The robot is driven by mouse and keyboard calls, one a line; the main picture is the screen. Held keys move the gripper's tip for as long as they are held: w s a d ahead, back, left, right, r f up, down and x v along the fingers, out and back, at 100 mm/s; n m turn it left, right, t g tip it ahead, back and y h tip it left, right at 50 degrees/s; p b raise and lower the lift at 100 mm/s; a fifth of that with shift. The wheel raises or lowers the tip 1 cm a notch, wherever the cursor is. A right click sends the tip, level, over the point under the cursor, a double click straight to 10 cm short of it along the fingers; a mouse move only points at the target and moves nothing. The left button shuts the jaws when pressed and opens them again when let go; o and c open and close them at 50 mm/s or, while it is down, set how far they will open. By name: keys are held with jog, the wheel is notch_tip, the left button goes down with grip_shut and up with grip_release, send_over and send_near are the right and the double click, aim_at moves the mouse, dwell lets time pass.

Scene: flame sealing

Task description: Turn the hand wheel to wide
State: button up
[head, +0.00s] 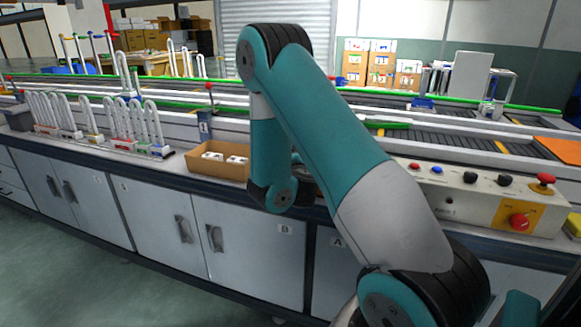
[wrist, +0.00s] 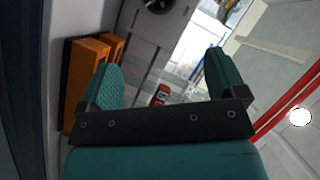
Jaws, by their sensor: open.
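My gripper (wrist: 160,62) shows in the wrist view with its two teal fingers spread wide and nothing between them. A dark round part (wrist: 160,4) at the top edge of the wrist view sits on a grey plate and is cut off by the frame. I cannot tell whether it is the hand wheel. In the head view my arm covers the middle of the bench and I cannot make out the gripper. No hand wheel or wide mark can be clearly identified there.
A control panel (head: 450,200) with buttons, knobs and a red stop button (head: 519,222) lies right of my arm. An open cardboard box (head: 205,172) and racks of glass tubes (head: 130,125) stand left. Orange blocks (wrist: 88,75) and a small red object (wrist: 160,95) show in the wrist view.

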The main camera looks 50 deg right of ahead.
jog(key=shift+t, duration=0.4)
jog(key=p+x, duration=0.8)
jog(key=x, duration=0.4)
jog(key=p+x, duration=0.1)
jog(key=x, duration=0.2)
jog(key=f+p+x, duration=0.1)
jog(key=x, duration=0.1)
jog(key=shift+w+d+f, duration=0.1)
jog(key=shift+w+f, duration=0.05)
jog(key=shift+w, duration=0.15)
jog(key=c, duration=0.9)
